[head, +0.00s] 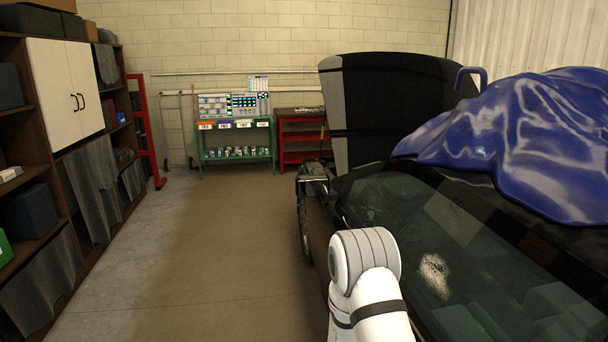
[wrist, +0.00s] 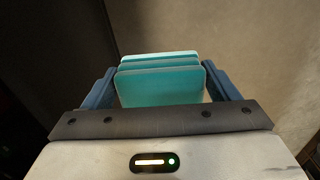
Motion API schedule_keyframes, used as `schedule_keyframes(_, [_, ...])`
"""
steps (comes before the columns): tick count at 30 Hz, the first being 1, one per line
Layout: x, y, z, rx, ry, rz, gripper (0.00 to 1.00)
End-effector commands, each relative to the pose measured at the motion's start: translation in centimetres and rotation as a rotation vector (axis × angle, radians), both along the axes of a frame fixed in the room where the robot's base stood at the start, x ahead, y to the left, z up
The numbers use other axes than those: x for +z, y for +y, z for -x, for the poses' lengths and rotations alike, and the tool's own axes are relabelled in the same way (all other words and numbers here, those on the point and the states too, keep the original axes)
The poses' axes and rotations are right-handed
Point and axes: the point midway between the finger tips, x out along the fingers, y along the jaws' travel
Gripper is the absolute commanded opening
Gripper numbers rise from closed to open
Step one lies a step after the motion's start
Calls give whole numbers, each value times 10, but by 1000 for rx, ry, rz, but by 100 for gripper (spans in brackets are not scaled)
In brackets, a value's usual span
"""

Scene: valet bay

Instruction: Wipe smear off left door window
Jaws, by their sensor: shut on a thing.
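A pale, speckled smear (head: 434,274) is on the dark side window (head: 410,215) of the black car in the head view. In the wrist view my gripper (wrist: 160,85) is shut on a teal folded cloth or pad (wrist: 160,86), held between its two blue fingers. In the head view my white arm is at the lower middle, left of the smear. My gripper and the cloth are not visible there, so their distance from the glass cannot be told. The wrist view shows brownish floor behind the cloth.
The car's hood (head: 385,110) is raised, and a blue cover (head: 520,130) lies on its roof. Shelves (head: 40,150) line the left wall. A green cart (head: 236,140) and a red bench (head: 300,135) stand at the back. The floor (head: 200,260) left of the car is clear.

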Motion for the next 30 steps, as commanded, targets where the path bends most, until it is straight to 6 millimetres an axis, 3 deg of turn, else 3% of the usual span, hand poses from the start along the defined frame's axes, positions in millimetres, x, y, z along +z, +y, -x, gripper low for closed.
schedule_keyframes(9, [11,23,1,9,1,0,63])
schedule_keyframes(17, [9,30,1,10,1,0,63])
schedule_keyframes(23, [24,21,-10,-8,-3,0,63])
schedule_keyframes(30, [57,-2,-29,-41,-6,-1,63])
